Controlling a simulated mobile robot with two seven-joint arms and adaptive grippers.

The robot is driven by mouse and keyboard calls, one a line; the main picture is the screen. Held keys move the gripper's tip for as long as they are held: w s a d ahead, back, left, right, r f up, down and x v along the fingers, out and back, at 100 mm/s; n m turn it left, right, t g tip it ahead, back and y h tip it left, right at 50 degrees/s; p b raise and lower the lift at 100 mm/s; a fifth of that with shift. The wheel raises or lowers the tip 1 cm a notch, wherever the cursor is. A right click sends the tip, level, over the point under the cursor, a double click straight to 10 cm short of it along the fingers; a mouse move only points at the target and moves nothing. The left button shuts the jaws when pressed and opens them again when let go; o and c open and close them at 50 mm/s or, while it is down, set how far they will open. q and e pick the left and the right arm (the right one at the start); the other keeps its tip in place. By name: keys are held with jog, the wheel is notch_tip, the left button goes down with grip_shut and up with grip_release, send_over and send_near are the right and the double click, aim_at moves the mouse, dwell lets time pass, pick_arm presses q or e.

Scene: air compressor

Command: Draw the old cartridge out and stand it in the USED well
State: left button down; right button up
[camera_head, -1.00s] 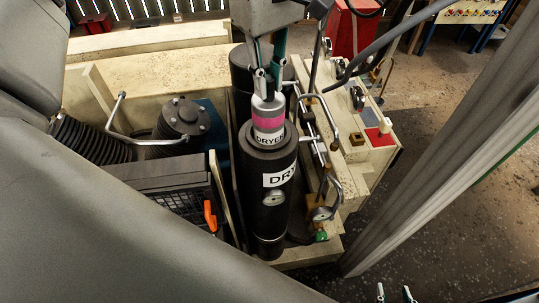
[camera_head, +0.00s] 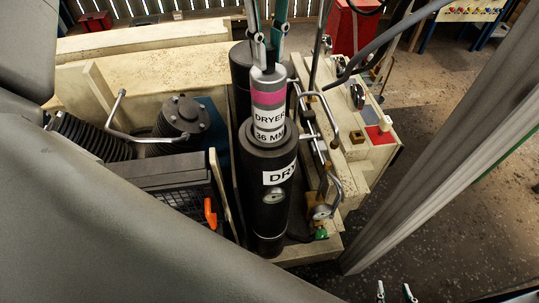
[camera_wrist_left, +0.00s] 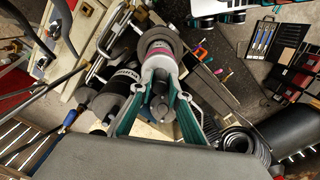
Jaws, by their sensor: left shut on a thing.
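The old cartridge (camera_head: 268,98), grey with a pink band and a white label reading DRYER and 36 M, stands upright, partly out of the black dryer housing (camera_head: 267,213). Its lower part is hidden inside the housing. My left gripper (camera_head: 267,50) is shut on the cartridge's narrow top from above. In the left wrist view the two fingers (camera_wrist_left: 163,80) hold the top of the cartridge, with its pink band (camera_wrist_left: 160,57) beyond. My right gripper (camera_head: 395,292) shows only its two fingertips at the bottom edge, apart and empty. I cannot make out the USED well.
A second black cylinder (camera_head: 240,70) stands behind.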

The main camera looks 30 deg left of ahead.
pick_arm(q)
notch_tip(320, 180, up, 12)
jog(key=shift+r, duration=0.15)
dwell(1.6)
dwell(0.3)
